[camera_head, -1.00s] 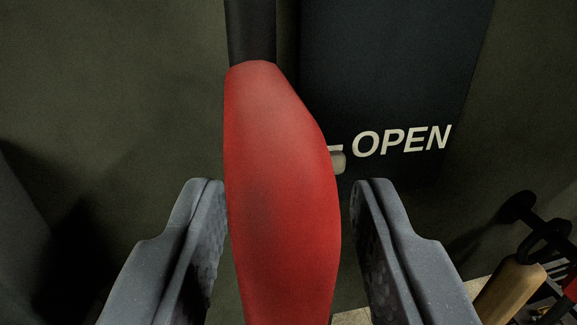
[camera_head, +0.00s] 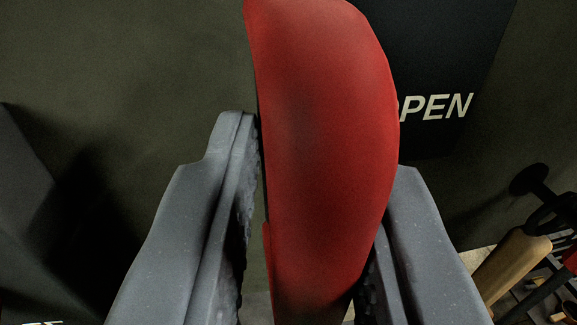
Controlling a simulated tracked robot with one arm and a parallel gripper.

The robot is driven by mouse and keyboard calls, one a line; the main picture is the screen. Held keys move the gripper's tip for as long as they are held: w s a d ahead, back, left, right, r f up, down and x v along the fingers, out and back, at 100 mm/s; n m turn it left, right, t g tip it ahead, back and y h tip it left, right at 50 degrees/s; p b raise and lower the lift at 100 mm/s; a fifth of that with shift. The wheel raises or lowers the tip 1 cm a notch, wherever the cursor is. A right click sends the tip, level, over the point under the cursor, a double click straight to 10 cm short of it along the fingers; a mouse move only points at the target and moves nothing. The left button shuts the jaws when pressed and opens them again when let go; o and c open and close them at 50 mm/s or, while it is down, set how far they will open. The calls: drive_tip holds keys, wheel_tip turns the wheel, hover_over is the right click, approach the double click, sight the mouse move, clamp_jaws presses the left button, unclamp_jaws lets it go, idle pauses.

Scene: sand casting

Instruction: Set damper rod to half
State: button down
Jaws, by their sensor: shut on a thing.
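The damper rod's red handle (camera_head: 325,130) stands upright and large in the middle of the view, close to the camera. My gripper (camera_head: 318,170) has one grey finger on each side of it and is shut on the handle. The right finger's tip is partly hidden behind the handle. A thin dark gap shows along the left finger. A dark panel (camera_head: 440,60) behind on the right carries white lettering; "PEN" shows and the rest is hidden by the handle. The rod above the handle is out of view.
A dark greenish wall (camera_head: 150,60) fills the background. At the lower right are a wooden handle (camera_head: 510,265), a black round fitting (camera_head: 530,180) and other tools on a rack. A dark grey block (camera_head: 25,190) stands at the left edge.

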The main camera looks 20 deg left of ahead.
sight(349, 15)
drive_tip(key=r, duration=0.6)
drive_tip(key=shift+d+r+p, duration=0.2)
drive_tip(key=shift+r+p, duration=0.15)
drive_tip(key=shift+p, duration=0.05)
drive_tip(key=c, duration=1.6)
unclamp_jaws()
drive_tip(key=shift+o, duration=1)
drive_tip(key=shift+w+d+f, duration=0.1)
drive_tip(key=shift+d, duration=0.05)
drive_tip(key=b+v, duration=0.3)
drive_tip(key=v, duration=1)
drive_tip(key=shift+s+b, duration=0.4)
